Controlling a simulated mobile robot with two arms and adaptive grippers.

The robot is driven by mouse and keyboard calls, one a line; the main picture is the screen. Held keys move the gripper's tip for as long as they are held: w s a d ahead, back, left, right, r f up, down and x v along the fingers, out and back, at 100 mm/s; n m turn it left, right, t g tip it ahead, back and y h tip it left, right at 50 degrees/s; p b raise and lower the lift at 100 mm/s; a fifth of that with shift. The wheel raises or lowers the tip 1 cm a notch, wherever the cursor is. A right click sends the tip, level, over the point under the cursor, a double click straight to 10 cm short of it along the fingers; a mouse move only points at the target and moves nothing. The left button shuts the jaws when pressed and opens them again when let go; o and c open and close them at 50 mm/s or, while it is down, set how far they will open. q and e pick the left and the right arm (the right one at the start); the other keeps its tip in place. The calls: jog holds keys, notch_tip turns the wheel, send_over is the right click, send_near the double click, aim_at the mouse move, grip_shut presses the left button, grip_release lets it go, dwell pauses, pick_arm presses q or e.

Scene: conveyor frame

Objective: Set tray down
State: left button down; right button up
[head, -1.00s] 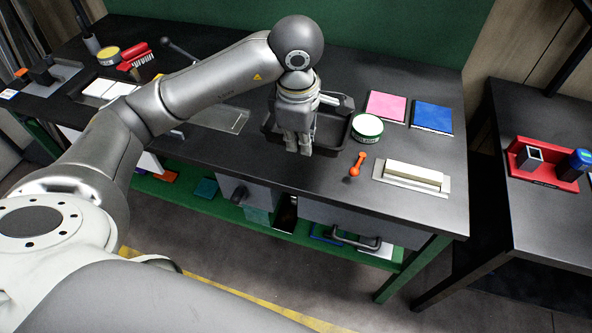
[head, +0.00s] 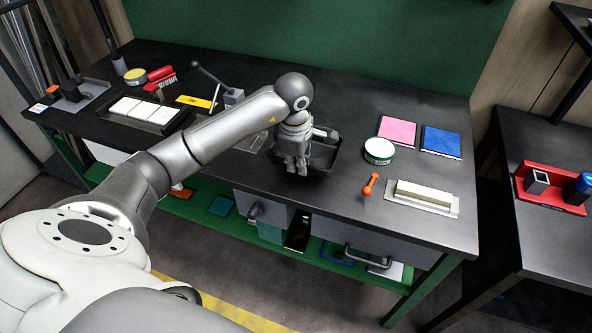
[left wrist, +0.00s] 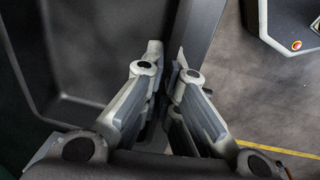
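The black tray (head: 323,158) is at the middle of the dark workbench, near its front edge. My left gripper (head: 290,172) is over the tray's left front side and hides part of it. In the left wrist view the tray's floor and wall (left wrist: 95,50) fill the upper left, and the left gripper's fingers (left wrist: 170,75) are closed together on the tray's rim. The tray looks slightly tilted in the head view. I cannot tell whether its bottom touches the bench. My right gripper is not in view.
A round green-and-white tin (head: 379,151), an orange tool (head: 370,186), a whetstone on a plate (head: 424,195), and pink (head: 397,131) and blue (head: 441,141) pads lie right of the tray. Bare bench (head: 330,205) lies in front.

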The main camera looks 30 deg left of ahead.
aim_at(296, 182)
pick_arm(q)
jog(key=shift+w+a+f, duration=0.3)
jog(key=shift+a+f, duration=0.05)
jog(key=shift+f, duration=0.2)
jog(key=f, duration=0.1)
jog(key=f+p, duration=0.1)
jog(key=f, duration=0.1)
jog(key=shift+w+a+f, duration=0.15)
jog(key=shift+a+f, duration=0.1)
jog(key=shift+f, duration=0.05)
jog(key=shift+f, duration=0.2)
jog(key=c, duration=1.6)
grip_release()
jog(key=shift+c, duration=0.2)
jog(key=shift+r, duration=0.1)
